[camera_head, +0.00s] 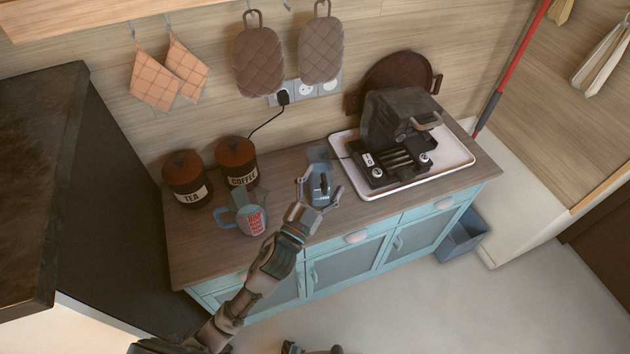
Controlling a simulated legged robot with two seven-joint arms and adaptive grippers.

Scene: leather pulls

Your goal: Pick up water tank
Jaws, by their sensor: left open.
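My left gripper (320,190) is open over the wooden counter, with one finger on each side of a small blue-grey thing (320,184) with a dark upright part. A pale, see-through bluish piece (318,155) shows just behind it. These look like the water tank, but the gripper partly covers them and I cannot tell whether the fingers touch. Only a dark bit of my right arm (312,349) shows at the bottom edge; its gripper's state is unclear.
The counter's front left is clear.

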